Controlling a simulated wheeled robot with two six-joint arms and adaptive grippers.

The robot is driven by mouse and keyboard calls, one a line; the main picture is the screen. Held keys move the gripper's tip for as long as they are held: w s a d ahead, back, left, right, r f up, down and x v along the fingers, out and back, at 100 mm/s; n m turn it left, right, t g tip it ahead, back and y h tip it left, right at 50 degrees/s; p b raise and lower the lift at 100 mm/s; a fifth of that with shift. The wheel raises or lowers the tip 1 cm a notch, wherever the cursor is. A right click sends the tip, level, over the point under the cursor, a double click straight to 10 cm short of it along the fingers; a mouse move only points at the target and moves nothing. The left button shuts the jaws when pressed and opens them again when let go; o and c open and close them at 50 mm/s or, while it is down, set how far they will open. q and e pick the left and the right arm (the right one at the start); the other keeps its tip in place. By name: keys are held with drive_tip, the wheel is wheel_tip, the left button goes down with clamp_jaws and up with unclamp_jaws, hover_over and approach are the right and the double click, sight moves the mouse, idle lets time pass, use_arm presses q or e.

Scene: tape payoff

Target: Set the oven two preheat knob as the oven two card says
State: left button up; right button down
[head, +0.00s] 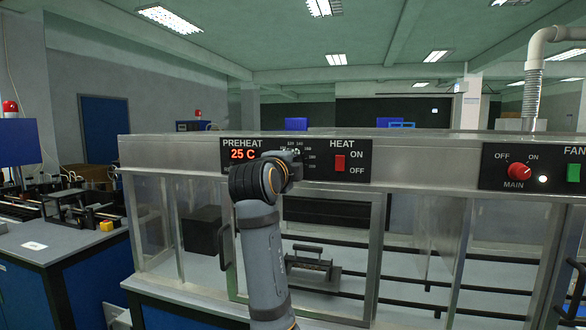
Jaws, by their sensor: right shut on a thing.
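The preheat panel (215,172) is black and sits on the oven's steel front. Its red display (243,155) reads 25 C. Just right of the display is the preheat dial scale (298,149), with small white marks partly showing above my wrist. My right gripper (290,160) is at this dial, shut on the preheat knob. My own wrist hides most of the knob, so its setting cannot be read. My left gripper is not in view. I see no oven two card.
A red heat switch (340,163) marked ON and OFF is close to the right of my gripper. Farther right are a red main knob (520,170) and a green fan switch (574,172). Glass doors with a handle (224,248) lie below. A blue bench stands left.

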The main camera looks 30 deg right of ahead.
drive_tip(key=shift+r, duration=0.15)
idle(0.3)
drive_tip(key=c, duration=1.4)
unclamp_jaws()
drive_tip(key=o, duration=0.4)
drive_tip(key=shift+w, duration=0.15)
drive_tip(key=shift+c, duration=0.2)
drive_tip(key=v, duration=0.7)
drive_tip(key=shift+s+a, duration=0.15)
drive_tip(key=shift+s, duration=0.1)
